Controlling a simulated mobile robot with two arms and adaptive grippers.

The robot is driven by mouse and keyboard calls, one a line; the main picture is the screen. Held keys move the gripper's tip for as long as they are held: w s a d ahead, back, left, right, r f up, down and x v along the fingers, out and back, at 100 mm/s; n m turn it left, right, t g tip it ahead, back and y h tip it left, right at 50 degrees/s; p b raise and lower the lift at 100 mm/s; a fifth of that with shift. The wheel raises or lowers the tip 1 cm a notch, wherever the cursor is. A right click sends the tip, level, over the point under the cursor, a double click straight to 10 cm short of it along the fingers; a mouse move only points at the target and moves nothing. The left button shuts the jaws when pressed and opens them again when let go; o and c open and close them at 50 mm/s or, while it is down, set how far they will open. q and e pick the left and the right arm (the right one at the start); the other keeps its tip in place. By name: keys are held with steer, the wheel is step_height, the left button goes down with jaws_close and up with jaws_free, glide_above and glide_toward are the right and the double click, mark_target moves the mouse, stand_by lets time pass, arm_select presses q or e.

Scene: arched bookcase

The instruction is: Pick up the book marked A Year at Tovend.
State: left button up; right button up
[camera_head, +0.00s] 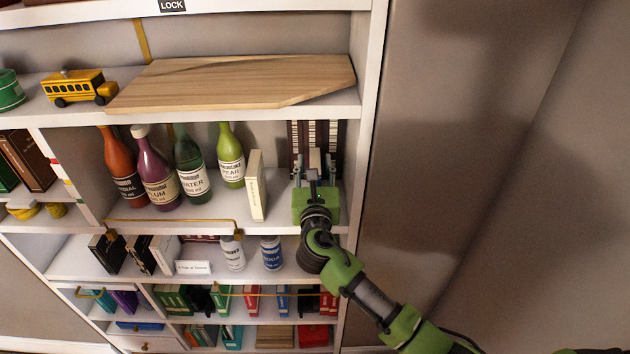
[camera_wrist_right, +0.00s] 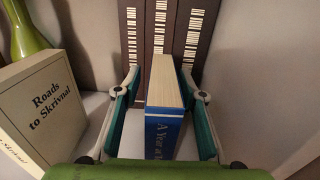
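The blue book marked "A Year at T..." (camera_wrist_right: 165,105), the rest of its title hidden, stands upright with its cream page edge up in the right wrist view. In the head view only a little of it (camera_head: 315,158) shows behind my gripper. My right gripper (camera_wrist_right: 160,98) has its fingers open, one on each side of the book. A gap shows on the left side; the right finger is very close, and I cannot tell if it touches. In the head view the right gripper (camera_head: 314,170) reaches into the bottle shelf. My left gripper is not in view.
The book "Roads to Skrivnal" (camera_wrist_right: 45,105) stands to the left. Dark barred volumes (camera_wrist_right: 160,35) stand behind. A green bottle (camera_head: 230,158) and other bottles are farther left. A wooden board (camera_head: 230,82) lies above. A card (camera_head: 193,267) stands on the shelf below.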

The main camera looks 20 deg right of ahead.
steer(key=shift+x, duration=1.35)
steer(key=shift+d, duration=0.1)
jaws_close()
steer(key=shift+r, duration=0.1)
